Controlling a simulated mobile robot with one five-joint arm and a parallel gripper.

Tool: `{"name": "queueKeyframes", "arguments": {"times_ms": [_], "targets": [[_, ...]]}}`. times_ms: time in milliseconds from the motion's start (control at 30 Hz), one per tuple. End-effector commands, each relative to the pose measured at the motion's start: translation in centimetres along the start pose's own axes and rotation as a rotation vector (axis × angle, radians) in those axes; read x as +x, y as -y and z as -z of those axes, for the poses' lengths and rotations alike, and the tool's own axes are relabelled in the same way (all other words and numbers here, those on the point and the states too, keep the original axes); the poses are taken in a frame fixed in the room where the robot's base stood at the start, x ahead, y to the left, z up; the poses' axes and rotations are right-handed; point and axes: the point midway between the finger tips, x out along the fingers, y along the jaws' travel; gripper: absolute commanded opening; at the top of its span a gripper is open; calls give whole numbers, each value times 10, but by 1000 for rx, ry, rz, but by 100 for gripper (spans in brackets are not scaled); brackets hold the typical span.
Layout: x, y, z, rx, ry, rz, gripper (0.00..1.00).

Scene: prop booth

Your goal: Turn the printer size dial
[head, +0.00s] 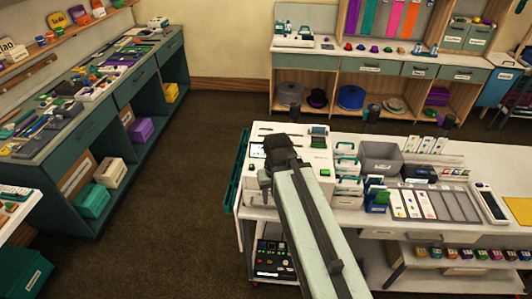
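A white boxy machine (264,133), which looks like the printer, stands at the left end of the white counter. It has a small screen on its left side and a green part at its top right. My dark gripper (281,148) is over the middle of this machine, at the end of my pale arm. The arm and gripper cover much of the machine's top and front. I cannot make out the size dial; it may be hidden or too small. I cannot tell whether the gripper touches the machine, and its fingers are not clear.
A grey bin (381,157), several teal-handled items and a card tray (433,203) stand close to the right of the machine. A tablet (490,205) lies further right. A cluttered teal workbench (126,92) runs along the left. Brown floor (195,185) is open between them.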

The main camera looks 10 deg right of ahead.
Motion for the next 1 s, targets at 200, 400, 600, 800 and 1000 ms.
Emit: {"name": "queueKeyframes", "arguments": {"times_ms": [200, 400, 600, 800, 1000], "targets": [[-96, -1, 22, -22, -29, 0, 49], [-116, -6, 88, -214, -16, -2, 49], [-111, -6, 131, -401, 12, 3, 49], [-110, -6, 142, -469, 23, 6, 49], [-99, -5, 140, -468, 22, 5, 49]]}}
